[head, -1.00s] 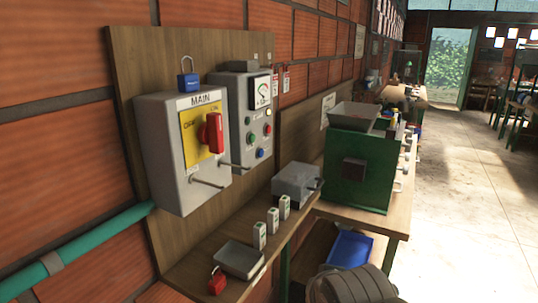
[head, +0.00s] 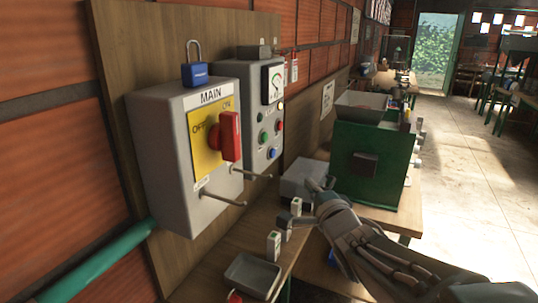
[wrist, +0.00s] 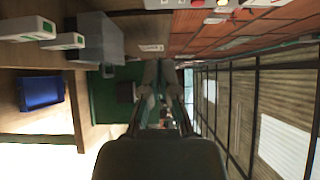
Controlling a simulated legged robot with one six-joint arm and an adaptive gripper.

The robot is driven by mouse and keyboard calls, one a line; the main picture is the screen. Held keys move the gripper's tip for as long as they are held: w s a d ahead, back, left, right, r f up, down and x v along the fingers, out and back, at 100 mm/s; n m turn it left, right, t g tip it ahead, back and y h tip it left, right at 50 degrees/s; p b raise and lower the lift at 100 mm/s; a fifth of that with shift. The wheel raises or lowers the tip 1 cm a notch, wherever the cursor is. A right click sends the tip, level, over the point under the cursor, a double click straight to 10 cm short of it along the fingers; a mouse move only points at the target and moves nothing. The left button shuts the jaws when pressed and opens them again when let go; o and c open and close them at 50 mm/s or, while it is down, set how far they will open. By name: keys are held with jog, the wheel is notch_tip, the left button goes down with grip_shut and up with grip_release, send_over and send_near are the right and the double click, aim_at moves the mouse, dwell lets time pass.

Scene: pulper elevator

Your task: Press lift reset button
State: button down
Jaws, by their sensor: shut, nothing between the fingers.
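A grey control box (head: 248,135) on the wooden wall board carries a gauge, a yellow lamp, a red button (head: 280,126), a green button (head: 263,137) and a blue button (head: 272,153). Their labels are too small to read, so I cannot tell which one is the lift reset.
The MAIN switch box (head: 188,190) with a red handle and protruding rods stands left of the control box. A padlock (head: 195,65) sits on top. Small white boxes (head: 274,245), a tray (head: 252,275) and a grey box (head: 304,178) are below. A green machine (head: 385,165) stands at right.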

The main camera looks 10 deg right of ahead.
jog(key=shift+w+d+r, duration=0.1)
jog(key=shift+w+d, duration=0.1)
jog(key=shift+d, duration=0.1)
send_near(272, 153)
jog(key=w+d, duration=0.4)
jog(key=w, duration=0.2)
jog(key=shift+w+a+f, duration=0.15)
jog(key=shift+w+a, duration=0.45)
jog(key=shift+a, duration=0.2)
jog(key=shift+w+a+f, duration=0.15)
jog(key=shift+w+a, duration=0.5)
jog(key=shift+a, duration=0.2)
